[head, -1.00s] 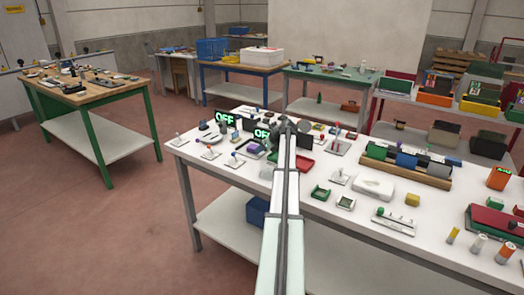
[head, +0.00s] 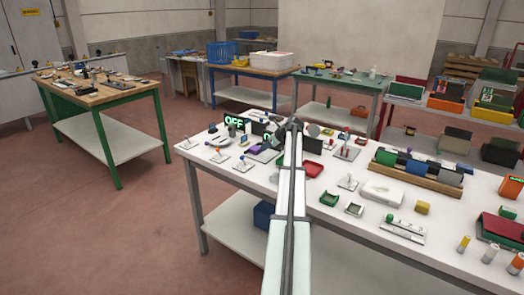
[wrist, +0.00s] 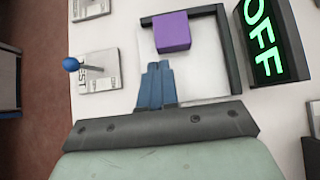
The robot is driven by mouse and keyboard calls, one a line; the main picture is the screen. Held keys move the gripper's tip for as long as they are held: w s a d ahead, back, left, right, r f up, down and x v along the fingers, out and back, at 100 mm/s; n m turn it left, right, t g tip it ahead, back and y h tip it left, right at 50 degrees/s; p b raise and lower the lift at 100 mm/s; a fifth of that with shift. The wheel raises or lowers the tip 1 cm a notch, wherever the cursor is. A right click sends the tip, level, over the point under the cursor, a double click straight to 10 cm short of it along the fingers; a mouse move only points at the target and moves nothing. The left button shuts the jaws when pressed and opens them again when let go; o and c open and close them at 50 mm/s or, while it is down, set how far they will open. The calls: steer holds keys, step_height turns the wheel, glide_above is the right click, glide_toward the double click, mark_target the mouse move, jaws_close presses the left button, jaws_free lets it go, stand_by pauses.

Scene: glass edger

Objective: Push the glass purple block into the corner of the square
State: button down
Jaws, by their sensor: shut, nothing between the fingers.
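The purple block (wrist: 172,32) sits in the upper middle of the wrist view, by the top bar of a dark L-shaped edge (wrist: 231,60) on a pale square plate (wrist: 207,72). The edge's corner is at the upper right, and a gap separates the block from its right bar. My gripper (wrist: 155,68) is shut and empty, its blue-grey fingertips just below the block in the picture with a small gap between. In the head view my arm hides much of this area; a small purple patch (head: 254,150) shows left of it.
A display reading OFF (wrist: 264,40) stands right of the edge. A blue-knobbed lever on a plate (wrist: 98,72) is at the left. In the head view, a green tray (head: 329,198) and several other items cover the white table right of my arm.

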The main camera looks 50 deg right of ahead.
steer(key=shift+v, duration=2.95)
steer(key=c, duration=1.8)
jaws_free()
